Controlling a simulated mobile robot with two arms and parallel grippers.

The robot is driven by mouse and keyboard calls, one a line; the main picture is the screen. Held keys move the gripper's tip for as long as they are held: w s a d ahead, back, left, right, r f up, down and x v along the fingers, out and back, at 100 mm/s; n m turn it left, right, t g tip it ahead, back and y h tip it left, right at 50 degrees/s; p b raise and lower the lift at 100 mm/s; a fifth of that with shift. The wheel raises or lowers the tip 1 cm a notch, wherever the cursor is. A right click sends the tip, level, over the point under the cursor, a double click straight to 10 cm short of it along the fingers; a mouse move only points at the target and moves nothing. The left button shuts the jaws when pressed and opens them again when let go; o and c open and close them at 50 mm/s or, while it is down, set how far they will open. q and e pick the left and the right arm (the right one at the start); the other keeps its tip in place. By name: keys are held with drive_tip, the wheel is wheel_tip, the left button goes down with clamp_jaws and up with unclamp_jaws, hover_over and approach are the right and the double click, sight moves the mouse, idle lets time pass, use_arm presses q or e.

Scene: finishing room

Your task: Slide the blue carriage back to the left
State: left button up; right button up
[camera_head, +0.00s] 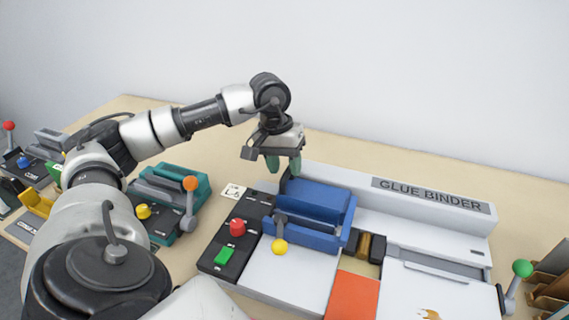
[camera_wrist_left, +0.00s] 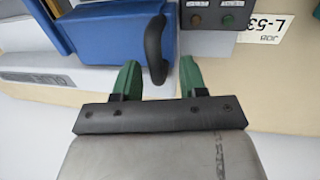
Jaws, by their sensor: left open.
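The blue carriage (camera_head: 322,197) sits on the white glue binder (camera_head: 400,210), toward its left end beside the black button panel. A black curved handle (camera_wrist_left: 155,48) stands out at the carriage's side in the left wrist view, where the carriage body (camera_wrist_left: 105,25) also shows. My left gripper (camera_head: 284,163) is above the back left of the carriage, fingers pointing down. Its green fingertips (camera_wrist_left: 159,77) are apart in the wrist view, with the handle's end near the gap between them. I cannot tell whether they touch it. My right gripper is not in view.
A lever with a yellow knob (camera_head: 280,247) stands in front of the carriage. The panel carries a red button (camera_head: 237,227) and a green button (camera_head: 226,256). An orange sheet (camera_head: 352,296) lies right of it. A teal machine (camera_head: 175,200) stands to the left.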

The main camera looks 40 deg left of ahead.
use_arm(q)
wheel_tip(320, 180, up, 10)
drive_tip(key=a, duration=0.2)
drive_tip(key=shift+s+r, duration=0.25)
drive_tip(key=shift+s, duration=0.15)
drive_tip(key=shift+s+f, duration=0.1)
